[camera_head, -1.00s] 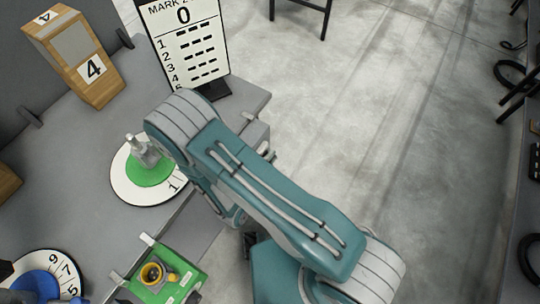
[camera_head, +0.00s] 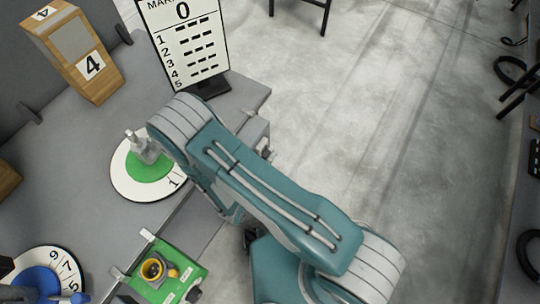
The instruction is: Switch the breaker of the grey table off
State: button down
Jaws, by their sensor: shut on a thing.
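The grey table (camera_head: 75,150) fills the left side of the view, and its right edge runs beside my arm. A green panel (camera_head: 180,262) with a yellow and black round part (camera_head: 153,270) is at the table's front edge, low in the picture. A grey box-like part with a small dark piece (camera_head: 264,151) shows at the table's right side, partly covered by my arm. I cannot tell which of these is the breaker, or its switch position. My teal upper arm crosses the middle, and my gripper is hidden behind it.
A round dial with a green centre (camera_head: 118,185) lies on the table beside my elbow. A blue-centred dial (camera_head: 45,258) is at lower left. A wooden box marked 4 (camera_head: 88,65) and a score sign (camera_head: 197,60) stand behind. The floor (camera_head: 400,120) at right is largely clear.

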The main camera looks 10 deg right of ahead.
jog(key=shift+f+m, duration=0.25)
jog(key=shift+m, duration=0.05)
jog(key=c, duration=1)
grip_release()
jog(key=shift+o, duration=0.2)
jog(key=shift+s+a, duration=0.1)
jog(key=shift+a, duration=0.05)
jog(key=v, duration=1.1)
jog(key=shift+s+a, duration=0.3)
